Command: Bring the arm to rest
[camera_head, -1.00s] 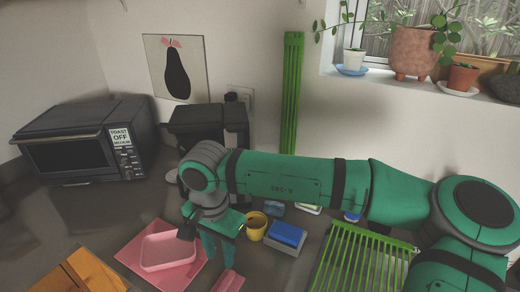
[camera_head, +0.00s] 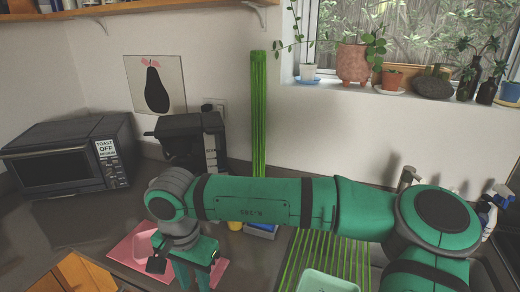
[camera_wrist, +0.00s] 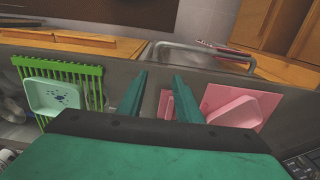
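My gripper (camera_head: 191,280) hangs down from the green arm at lower left in the head view, over or in front of the pink mat. In the wrist view my gripper (camera_wrist: 159,76) has its two green fingers apart with nothing between them. The pink mat (camera_head: 122,252) lies on the counter with a pink dish (camera_head: 143,248) on it, partly hidden by my wrist. The mat (camera_wrist: 216,92) and the dish (camera_wrist: 238,112) also show right of the fingers in the wrist view.
A green rack (camera_head: 300,262) holds a mint tub (camera_head: 326,284) right of my gripper. A toaster oven (camera_head: 65,155) and a black coffee maker (camera_head: 190,142) stand behind. Potted plants line the windowsill (camera_head: 345,90). A yellow cup (camera_head: 235,225) and a blue sponge (camera_head: 262,229) are partly behind my arm.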

